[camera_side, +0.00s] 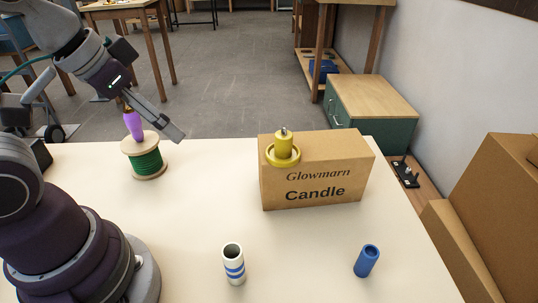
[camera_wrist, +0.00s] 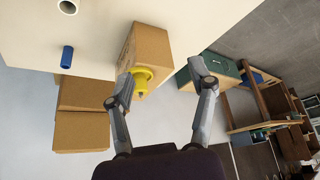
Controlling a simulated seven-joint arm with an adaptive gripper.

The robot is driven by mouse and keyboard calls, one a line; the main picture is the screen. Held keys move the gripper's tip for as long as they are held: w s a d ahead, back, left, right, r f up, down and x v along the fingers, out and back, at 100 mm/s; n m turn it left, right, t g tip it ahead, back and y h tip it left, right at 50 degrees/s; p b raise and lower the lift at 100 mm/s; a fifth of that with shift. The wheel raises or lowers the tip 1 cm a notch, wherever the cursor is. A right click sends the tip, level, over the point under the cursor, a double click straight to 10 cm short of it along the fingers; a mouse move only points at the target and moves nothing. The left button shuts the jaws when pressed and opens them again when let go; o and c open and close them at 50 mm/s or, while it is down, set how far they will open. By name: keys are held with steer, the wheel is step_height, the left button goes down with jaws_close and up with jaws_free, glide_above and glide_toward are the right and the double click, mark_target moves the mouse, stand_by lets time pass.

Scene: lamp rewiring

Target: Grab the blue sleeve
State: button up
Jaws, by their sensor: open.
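The blue sleeve (camera_side: 366,261) is a short hollow blue tube standing upright near the front right of the white table. It also shows in the wrist view (camera_wrist: 67,57), at the upper left. My gripper (camera_wrist: 163,86) is open, with two grey fingers spread apart and nothing between them. In the side view it is at the upper left, raised above the table by the green spool (camera_side: 147,163), far from the blue sleeve.
A white tube with blue stripes (camera_side: 234,265) stands at the front. A purple-handled tool (camera_side: 133,124) is at the spool.

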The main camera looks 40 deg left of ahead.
steer(key=m+g+h, duration=0.2)
steer(key=m, duration=0.3)
glide_toward(368, 252)
steer(key=f, duration=0.1)
steer(key=x, duration=1)
steer(key=shift+w+d+f, duration=0.1)
steer(key=shift+w+f, duration=0.1)
steer(key=shift+w, duration=0.05)
steer(key=shift+m, duration=0.3)
steer(key=c, duration=1)
